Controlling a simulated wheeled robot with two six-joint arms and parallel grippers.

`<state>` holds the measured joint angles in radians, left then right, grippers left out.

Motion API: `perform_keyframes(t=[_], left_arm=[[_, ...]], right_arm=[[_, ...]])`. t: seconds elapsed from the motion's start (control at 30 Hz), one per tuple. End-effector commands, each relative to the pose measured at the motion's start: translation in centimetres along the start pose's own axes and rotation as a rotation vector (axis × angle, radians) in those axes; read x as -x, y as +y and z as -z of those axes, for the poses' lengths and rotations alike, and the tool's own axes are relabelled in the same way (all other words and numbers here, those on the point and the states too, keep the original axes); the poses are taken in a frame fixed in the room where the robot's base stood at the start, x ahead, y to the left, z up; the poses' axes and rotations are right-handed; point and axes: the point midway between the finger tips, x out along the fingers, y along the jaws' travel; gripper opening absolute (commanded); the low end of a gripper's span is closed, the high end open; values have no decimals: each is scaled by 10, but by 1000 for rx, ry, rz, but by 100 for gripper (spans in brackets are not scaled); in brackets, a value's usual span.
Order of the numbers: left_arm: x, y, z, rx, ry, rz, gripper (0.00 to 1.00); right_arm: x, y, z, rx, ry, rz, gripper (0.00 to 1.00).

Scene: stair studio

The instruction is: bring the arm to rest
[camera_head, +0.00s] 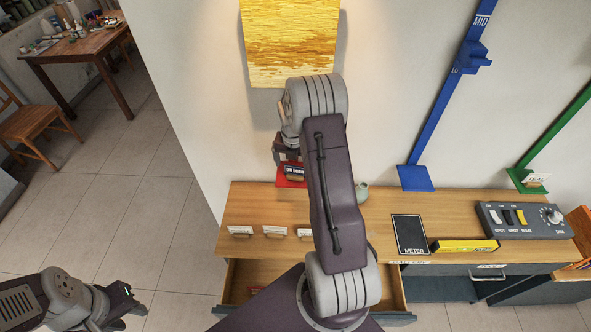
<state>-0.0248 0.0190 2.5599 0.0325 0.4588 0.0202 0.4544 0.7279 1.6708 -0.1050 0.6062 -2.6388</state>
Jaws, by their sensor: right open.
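My right arm (335,205) rises from the bottom centre, in front of the wooden counter, and bends over at the top. Its gripper (287,152) is partly hidden behind the arm, just above a red stand with a sign reading "ON LOAN" (291,172). The jaws are open; whether they touch the stand is hard to tell. My left gripper (132,299) is low at the bottom left, over the tiled floor, apart from the counter. Its fingers are too small and dark to judge.
The wooden counter (440,210) carries small white cards, a black METER plate (410,235) and a switch box (525,220). An open drawer (240,275) is partly hidden by my right arm. A yellow picture (290,42) hangs behind.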

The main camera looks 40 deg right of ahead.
Motion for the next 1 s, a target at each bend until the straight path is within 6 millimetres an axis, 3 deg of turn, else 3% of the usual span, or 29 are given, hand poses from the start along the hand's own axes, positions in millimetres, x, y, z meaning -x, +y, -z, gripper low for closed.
perform_keyframes(t=[0.13, 0.3, 0.67, 0.8, 0.87, 0.93, 1.0], left_arm=[[-9, 0, -1, 0, 0, 0, 36], [-11, 0, -1, 0, 0, 0, 36], [-11, 0, -1, 0, 0, 0, 36], [-19, 0, -2, 0, 0, 0, 36], [-27, -1, -3, 0, 0, 0, 36], [-37, -1, -4, 0, 0, 0, 36], [-45, -1, -5, 0, 0, 0, 36]], right_arm=[[30, 0, 0, 1, -4, -2, 97], [50, 0, 0, 1, 0, 0, 97], [53, 0, 1, 2, 2, 1, 97], [60, 25, 6, 56, -28, -23, 97], [71, 47, 20, 114, -52, -46, 97], [79, 66, 61, 186, -45, -67, 97], [82, 74, 107, 104, -23, -87, 97]])
